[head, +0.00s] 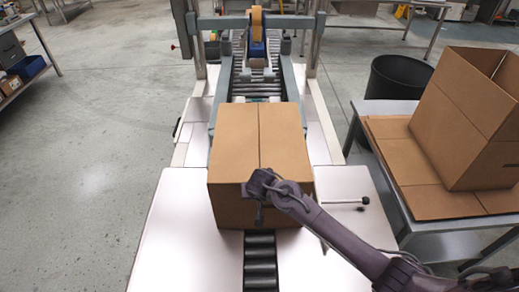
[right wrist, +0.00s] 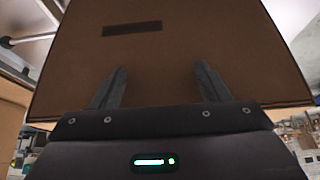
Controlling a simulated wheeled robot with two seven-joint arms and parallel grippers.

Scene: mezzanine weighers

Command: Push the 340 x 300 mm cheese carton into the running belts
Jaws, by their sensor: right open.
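The closed brown cheese carton (head: 258,135) stands upright on the roller conveyor in the head view, its far end between the machine's grey side belts (head: 292,85). My right gripper (head: 260,208) is at the carton's near face, about midway across. In the right wrist view the carton's brown face (right wrist: 185,55), with a dark slot-like mark, fills most of the picture. There my right gripper (right wrist: 160,72) has its two fingers spread with nothing between them. I cannot tell whether the fingertips touch the face. My left gripper is not in view.
Bare rollers (head: 260,268) run in front of the carton between white side plates (head: 180,240). The sealing machine's head (head: 257,40) spans the track beyond. On the right, an open empty carton (head: 465,125) stands on a side table, with a black bin (head: 398,85) behind.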

